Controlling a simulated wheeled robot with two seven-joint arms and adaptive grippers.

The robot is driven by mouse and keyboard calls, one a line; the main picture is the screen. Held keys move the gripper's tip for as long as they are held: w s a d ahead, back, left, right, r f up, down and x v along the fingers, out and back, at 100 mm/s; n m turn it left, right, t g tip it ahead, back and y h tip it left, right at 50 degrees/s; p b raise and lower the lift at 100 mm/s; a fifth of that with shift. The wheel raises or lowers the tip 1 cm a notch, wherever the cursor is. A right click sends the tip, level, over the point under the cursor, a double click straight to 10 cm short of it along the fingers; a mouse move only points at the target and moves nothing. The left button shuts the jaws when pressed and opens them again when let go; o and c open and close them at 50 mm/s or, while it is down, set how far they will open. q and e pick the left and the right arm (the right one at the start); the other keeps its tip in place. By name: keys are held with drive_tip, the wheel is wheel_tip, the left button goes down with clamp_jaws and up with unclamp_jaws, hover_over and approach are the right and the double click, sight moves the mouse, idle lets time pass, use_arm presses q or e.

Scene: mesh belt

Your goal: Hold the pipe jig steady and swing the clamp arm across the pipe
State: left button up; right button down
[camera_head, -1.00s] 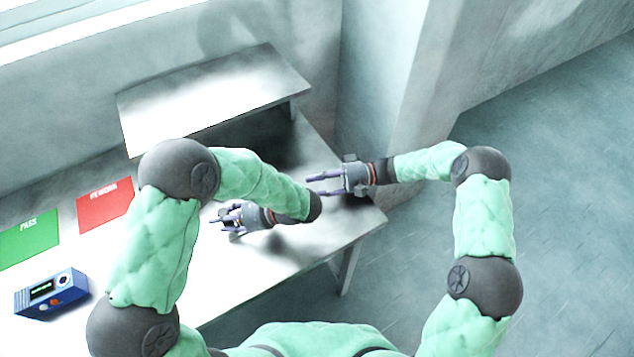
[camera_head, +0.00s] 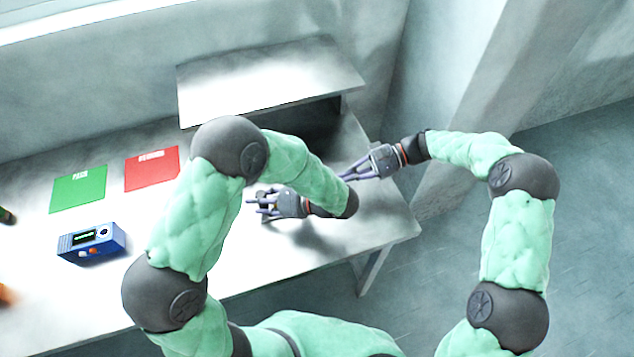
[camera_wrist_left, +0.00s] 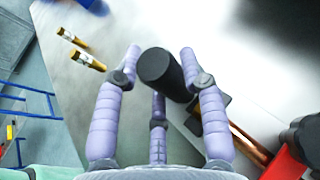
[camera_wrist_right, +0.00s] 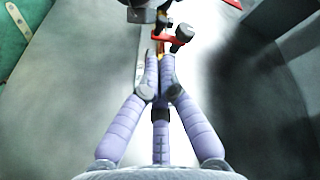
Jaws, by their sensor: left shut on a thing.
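The pipe jig is mostly hidden behind my left gripper (camera_head: 262,204) in the head view. In the left wrist view my left gripper (camera_wrist_left: 160,62) is shut on a black cylindrical handle (camera_wrist_left: 160,72), which stands between its fingers. Below right of it lie a copper pipe (camera_wrist_left: 252,148) and a red clamp arm (camera_wrist_left: 287,163) with a black knob (camera_wrist_left: 302,138). In the right wrist view the red clamp arm (camera_wrist_right: 168,39) and its black knob (camera_wrist_right: 184,32) are just beyond the fingertips of my right gripper (camera_wrist_right: 157,57). That gripper is shut and empty; whether it touches the arm I cannot tell.
A green mat (camera_head: 79,189), a red mat (camera_head: 152,168) and a blue device (camera_head: 92,242) lie on the table's left part. A raised shelf (camera_head: 265,82) stands at the back. Two brass pieces (camera_wrist_left: 82,53) lie near the table edge in the left wrist view.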

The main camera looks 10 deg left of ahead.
wheel_tip(320, 180, up, 5)
drive_tip(key=w+a+m+t+h, duration=0.1)
drive_tip(key=w+a+m+h, duration=0.1)
drive_tip(key=m+h, duration=0.55)
drive_tip(key=shift+m+y, duration=0.55)
drive_tip(key=shift+y, duration=0.3)
drive_tip(key=x, duration=1)
drive_tip(key=shift+s, duration=0.15)
drive_tip(key=shift+s+a, duration=0.1)
drive_tip(key=shift+a, duration=0.05)
drive_tip(key=shift+s+a, duration=0.35)
drive_tip(key=shift+s, duration=0.2)
